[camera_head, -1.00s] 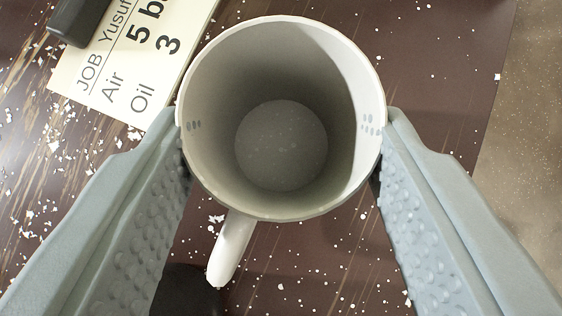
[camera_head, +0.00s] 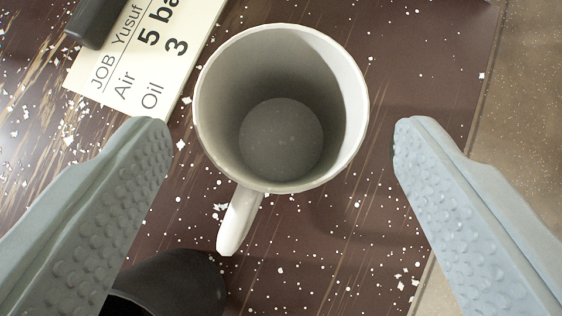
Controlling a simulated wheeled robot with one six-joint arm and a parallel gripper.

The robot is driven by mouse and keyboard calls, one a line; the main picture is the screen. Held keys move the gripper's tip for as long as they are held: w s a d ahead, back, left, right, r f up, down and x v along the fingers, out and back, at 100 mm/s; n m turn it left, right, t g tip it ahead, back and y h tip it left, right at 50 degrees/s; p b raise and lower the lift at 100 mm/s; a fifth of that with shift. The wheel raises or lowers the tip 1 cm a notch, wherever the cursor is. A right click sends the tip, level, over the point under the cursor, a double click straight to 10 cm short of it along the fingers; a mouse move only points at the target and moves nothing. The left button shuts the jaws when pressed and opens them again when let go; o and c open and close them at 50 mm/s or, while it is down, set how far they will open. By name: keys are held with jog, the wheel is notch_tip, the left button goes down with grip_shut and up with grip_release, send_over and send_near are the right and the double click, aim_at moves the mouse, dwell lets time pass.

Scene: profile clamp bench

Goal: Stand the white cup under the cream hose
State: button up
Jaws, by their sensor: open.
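The white cup (camera_head: 237,165) stands upright and empty on the dark brown bench top, seen from above. Its handle points down and slightly left in the picture. My gripper (camera_head: 281,130) is open, with one grey bumpy finger on each side of the cup. Both fingertips are clear of the cup wall, with a gap left and right. No cream hose shows in this view.
A paper job card (camera_head: 150,50) lies at the upper left, with a dark object (camera_head: 97,22) on it. A black rounded thing (camera_head: 180,280) is at the bottom left. White chips litter the bench (camera_head: 430,60); its edge runs along the right, with speckled floor beyond.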

jog(key=v, duration=1)
jog(key=shift+s+r, duration=0.2)
